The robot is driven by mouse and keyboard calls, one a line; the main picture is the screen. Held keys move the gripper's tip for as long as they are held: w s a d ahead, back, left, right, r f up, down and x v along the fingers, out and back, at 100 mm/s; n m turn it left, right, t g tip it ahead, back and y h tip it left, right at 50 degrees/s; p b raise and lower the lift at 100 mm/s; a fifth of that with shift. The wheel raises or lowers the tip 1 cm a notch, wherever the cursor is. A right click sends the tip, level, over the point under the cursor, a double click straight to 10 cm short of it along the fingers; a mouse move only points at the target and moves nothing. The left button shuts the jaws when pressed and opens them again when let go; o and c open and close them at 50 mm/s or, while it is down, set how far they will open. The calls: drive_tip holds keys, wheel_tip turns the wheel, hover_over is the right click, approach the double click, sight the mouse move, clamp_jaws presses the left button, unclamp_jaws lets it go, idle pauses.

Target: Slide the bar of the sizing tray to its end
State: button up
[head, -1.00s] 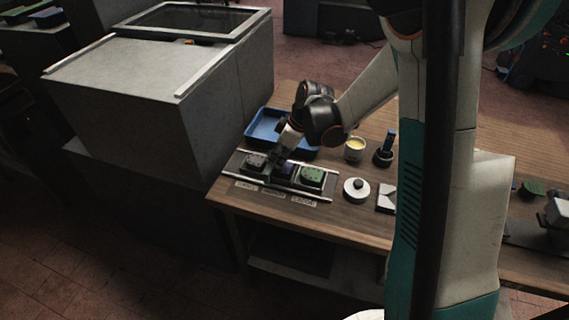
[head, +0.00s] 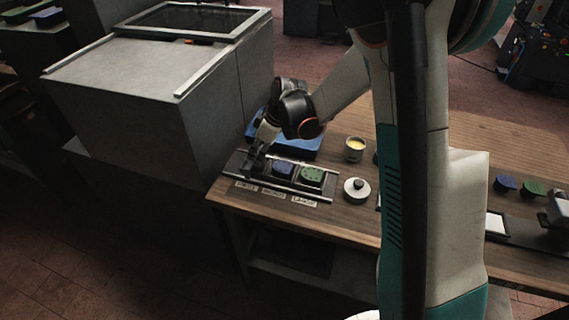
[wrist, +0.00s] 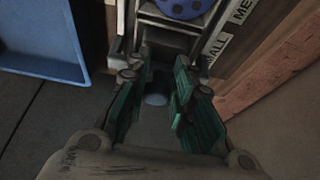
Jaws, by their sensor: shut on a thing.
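The sizing tray (head: 318,196) lies at the table's front left corner, with two pale rails and name labels along its front. A green piece (head: 312,175) sits in its right part and a blue piece (head: 283,168) in its middle. The blue piece also shows at the top of the wrist view (wrist: 184,7). My gripper (head: 254,168) is low over the tray's left part, by the small label (wrist: 216,46). It is shut on the bar (wrist: 163,62), which lies dark between the green finger pads; the exact contact is hard to see. The grey piece is hidden in the head view.
A blue bin (head: 312,147) stands just behind the tray. A yellow-filled cup (head: 354,149) and a white lidded pot (head: 356,189) stand to its right. A large grey cabinet (head: 215,120) rises close to the table's left side.

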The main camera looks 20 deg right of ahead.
drive_tip(key=shift+w+a, duration=0.7)
drive_tip(key=shift+a, duration=0.25)
drive_tip(key=shift+w+a, duration=0.7)
drive_tip(key=shift+a, duration=0.2)
drive_tip(key=shift+w+a, duration=0.7)
drive_tip(key=shift+a, duration=0.25)
drive_tip(key=o, duration=1.6)
drive_tip(key=shift+o, duration=0.2)
wheel_tip(320, 180, up, 4)
drive_tip(key=shift+f+p, duration=0.25)
drive_tip(key=shift+p, duration=0.65)
drive_tip(key=shift+s+d, duration=0.15)
drive_tip(key=shift+s+d+r+p, duration=0.2)
drive_tip(key=shift+s+d+r, duration=0.2)
drive_tip(key=shift+d, duration=0.15)
drive_tip(key=shift+s+d+r+p, duration=0.15)
drive_tip(key=shift+s+d+r, duration=0.1)
drive_tip(key=shift+s+d, duration=0.3)
drive_tip(key=shift+s+d+r+p, duration=0.2)
drive_tip(key=shift+s+d+r, duration=0.15)
drive_tip(key=shift+d, duration=0.25)
